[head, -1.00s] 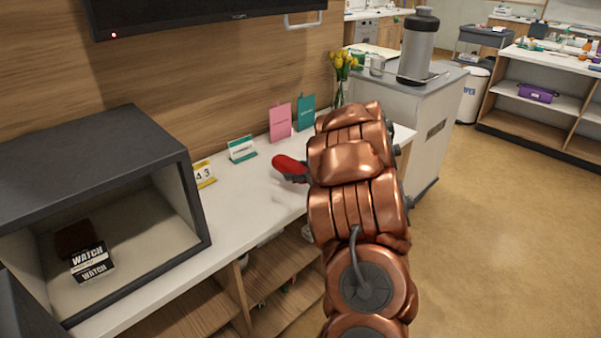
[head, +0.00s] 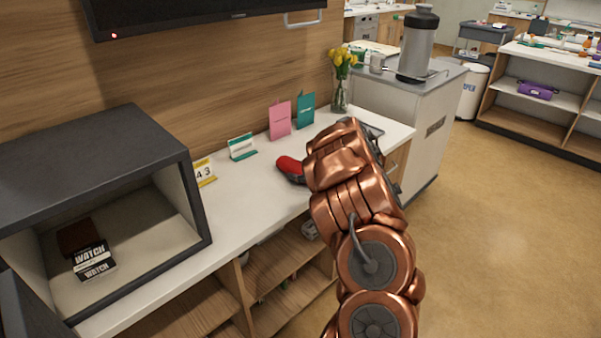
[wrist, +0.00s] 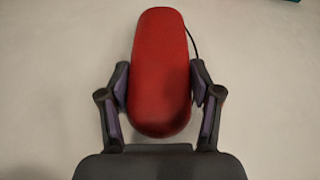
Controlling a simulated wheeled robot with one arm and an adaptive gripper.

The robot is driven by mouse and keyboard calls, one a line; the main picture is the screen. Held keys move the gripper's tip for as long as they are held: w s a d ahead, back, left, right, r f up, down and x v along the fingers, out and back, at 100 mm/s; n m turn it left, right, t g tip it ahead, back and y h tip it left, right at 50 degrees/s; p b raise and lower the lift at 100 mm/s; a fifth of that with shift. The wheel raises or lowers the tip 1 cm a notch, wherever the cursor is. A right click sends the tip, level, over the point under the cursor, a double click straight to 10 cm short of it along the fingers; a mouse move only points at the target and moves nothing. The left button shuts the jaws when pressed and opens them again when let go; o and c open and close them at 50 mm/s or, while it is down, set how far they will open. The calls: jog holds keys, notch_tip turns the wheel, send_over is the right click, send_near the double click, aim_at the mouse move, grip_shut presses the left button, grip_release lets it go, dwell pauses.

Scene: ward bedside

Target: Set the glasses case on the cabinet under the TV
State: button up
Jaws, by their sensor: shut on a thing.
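The red glasses case (wrist: 160,65) is long and rounded and lies between the two fingers of my gripper (wrist: 162,92) in the wrist view. The fingers are shut on its sides. In the head view the case (head: 288,165) shows at the left of my arm, over the white top of the cabinet (head: 240,205) under the TV (head: 200,10). It looks low, at or just above the surface; I cannot tell whether it touches. My arm hides part of the case and most of the gripper in the head view.
A yellow number card (head: 204,172), a green-white card (head: 242,147), a pink card (head: 280,120), a teal card (head: 306,110) and a flower vase (head: 340,92) stand along the back. A dark open box (head: 95,145) stands at the left.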

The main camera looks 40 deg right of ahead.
jog(key=shift+f, duration=0.2)
jog(key=o, duration=1.2)
jog(key=shift+s+r, duration=0.15)
jog(key=shift+r, duration=0.05)
jog(key=b+v, duration=0.1)
jog(key=v, duration=1)
jog(key=shift+s+r, duration=0.15)
jog(key=shift+s, duration=0.2)
